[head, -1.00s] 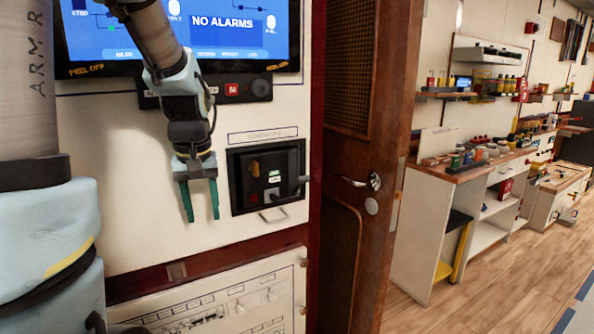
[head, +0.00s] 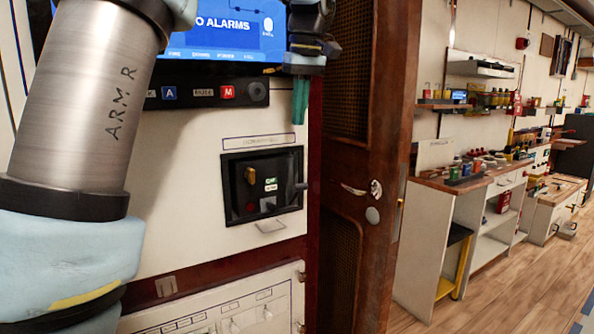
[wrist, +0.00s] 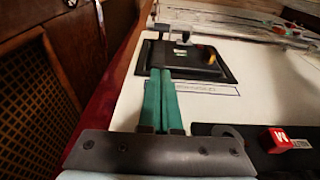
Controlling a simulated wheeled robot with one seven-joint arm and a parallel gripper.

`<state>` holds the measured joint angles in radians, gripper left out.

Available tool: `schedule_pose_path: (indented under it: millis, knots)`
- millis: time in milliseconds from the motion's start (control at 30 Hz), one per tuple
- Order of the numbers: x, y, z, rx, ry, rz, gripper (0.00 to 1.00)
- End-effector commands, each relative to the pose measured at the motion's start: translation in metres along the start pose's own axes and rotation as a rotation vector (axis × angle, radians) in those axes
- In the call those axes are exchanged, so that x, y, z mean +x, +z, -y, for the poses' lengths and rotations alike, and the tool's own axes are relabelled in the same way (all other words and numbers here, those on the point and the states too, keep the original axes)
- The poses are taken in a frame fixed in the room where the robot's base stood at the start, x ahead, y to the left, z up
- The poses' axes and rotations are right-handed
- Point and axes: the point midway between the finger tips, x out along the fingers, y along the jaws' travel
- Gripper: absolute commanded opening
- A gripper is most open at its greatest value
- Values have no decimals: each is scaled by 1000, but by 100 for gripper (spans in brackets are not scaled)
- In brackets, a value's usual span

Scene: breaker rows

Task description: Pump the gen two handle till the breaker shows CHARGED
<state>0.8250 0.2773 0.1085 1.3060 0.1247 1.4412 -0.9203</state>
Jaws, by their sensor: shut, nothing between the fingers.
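The gen two breaker (head: 262,187) is a black unit set in the white panel, with a yellow knob, a small green and white indicator and a red button on its face. The indicator's words are too small to read. Its dark handle (head: 301,186) sticks out at the unit's right edge. My gripper (head: 300,122) has green fingers pointing down, above and to the right of the unit, apart from the handle. In the wrist view the fingers (wrist: 162,72) are together and empty, and the breaker (wrist: 190,62) lies beyond their tips.
A screen reading "NO ALARMS" (head: 215,28) and a button strip with a red M button (head: 228,92) are above the breaker. A brown wooden door (head: 345,240) stands close on the right. A metal pull (head: 270,226) is below the unit.

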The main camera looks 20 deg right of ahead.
Motion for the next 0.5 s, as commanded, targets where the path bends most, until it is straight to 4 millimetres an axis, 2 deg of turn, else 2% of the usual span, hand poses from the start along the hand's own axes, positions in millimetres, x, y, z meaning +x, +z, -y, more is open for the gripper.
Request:
schedule_pose_path:
  millis: [333, 500]
  knots:
    - [-3, 1, -2, -4, -1, -1, 0]
    - [4, 1, -2, -4, -2, 0, 0]
